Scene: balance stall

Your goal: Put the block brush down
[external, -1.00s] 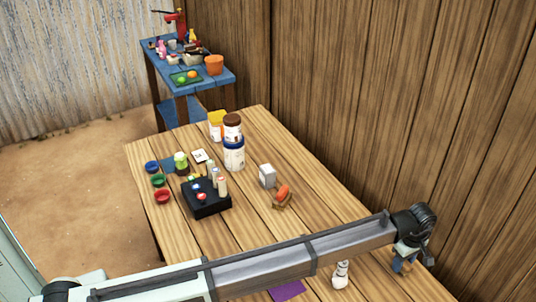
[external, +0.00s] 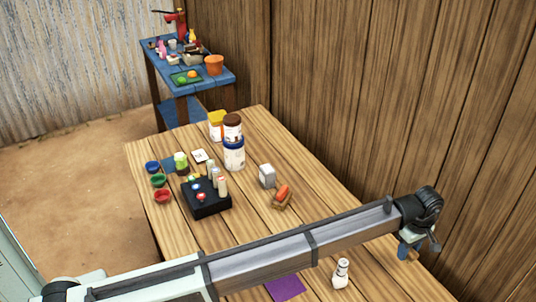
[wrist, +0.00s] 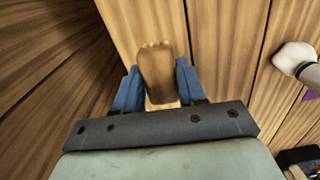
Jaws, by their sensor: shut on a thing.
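The block brush (wrist: 157,65) is a brown wooden block with a row of pale marks along its far end. It sits between the two blue fingers of my gripper (wrist: 156,88) in the wrist view, and the gripper is shut on it. In the external view my gripper (external: 408,249) is at the right, over the near right part of the wooden table (external: 330,222), close to the wall. Only a small brown bit of the brush shows there. I cannot tell whether the brush touches the tabletop.
A small white bottle (external: 341,273) stands left of my gripper, near a purple sheet (external: 285,288). A grey block (external: 267,176), a brown item with an orange top (external: 282,195), a black button box (external: 207,198) and jars (external: 234,153) stand farther off. The wooden wall (external: 440,120) is close.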

